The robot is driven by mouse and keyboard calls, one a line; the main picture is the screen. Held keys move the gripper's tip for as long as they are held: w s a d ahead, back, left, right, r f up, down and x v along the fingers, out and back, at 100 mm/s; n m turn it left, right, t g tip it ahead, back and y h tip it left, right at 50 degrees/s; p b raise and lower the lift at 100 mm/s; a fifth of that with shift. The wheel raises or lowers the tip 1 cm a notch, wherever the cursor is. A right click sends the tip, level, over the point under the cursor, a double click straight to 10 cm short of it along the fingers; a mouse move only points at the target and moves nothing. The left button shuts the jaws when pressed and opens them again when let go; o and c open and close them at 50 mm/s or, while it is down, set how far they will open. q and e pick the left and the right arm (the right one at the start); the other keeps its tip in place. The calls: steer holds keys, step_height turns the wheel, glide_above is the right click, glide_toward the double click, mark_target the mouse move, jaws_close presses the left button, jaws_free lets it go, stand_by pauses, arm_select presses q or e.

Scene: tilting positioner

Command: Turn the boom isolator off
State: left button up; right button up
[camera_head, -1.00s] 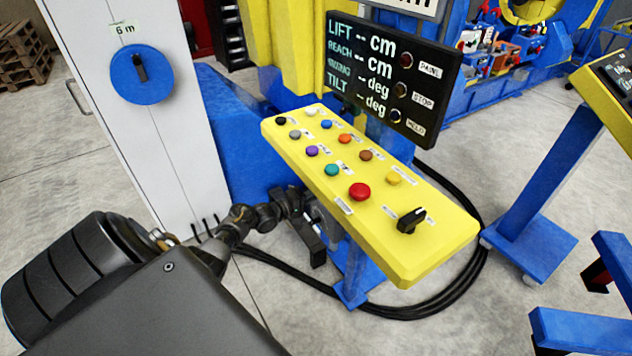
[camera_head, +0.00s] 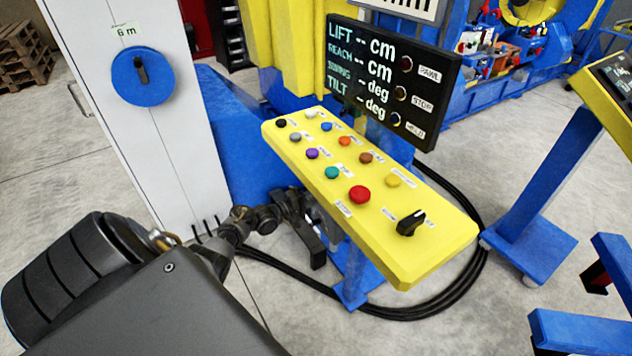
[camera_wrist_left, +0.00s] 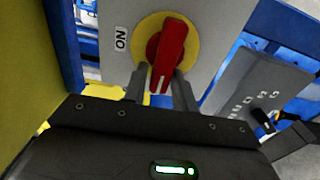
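The isolator shows in the left wrist view as a red handle (camera_wrist_left: 168,52) on a yellow round plate (camera_wrist_left: 191,38), set on a grey face. An "ON" label (camera_wrist_left: 122,39) is to its left. The handle is near upright in the picture, tilted slightly, its white-marked end towards my gripper. My left gripper (camera_wrist_left: 161,84) has one finger on each side of that end and looks open, with a narrow gap on the left. In the head view my left gripper (camera_head: 306,232) is beside the yellow console, its fingertips hidden; the isolator is not visible there. My right gripper is not in view.
The yellow console (camera_head: 437,248) carries several coloured buttons and a black switch (camera_head: 410,223). A dark display (camera_head: 392,78) stands behind it. A white cabinet (camera_head: 178,160) with a blue dial is on the left. Black cables (camera_head: 420,310) loop on the floor.

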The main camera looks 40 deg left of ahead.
arm_select(q)
steer(key=shift+o, duration=1.2)
steer(key=shift+s, duration=0.15)
steer(key=v, duration=1)
steer(key=shift+s, duration=0.25)
steer(key=shift+a+f, duration=0.1)
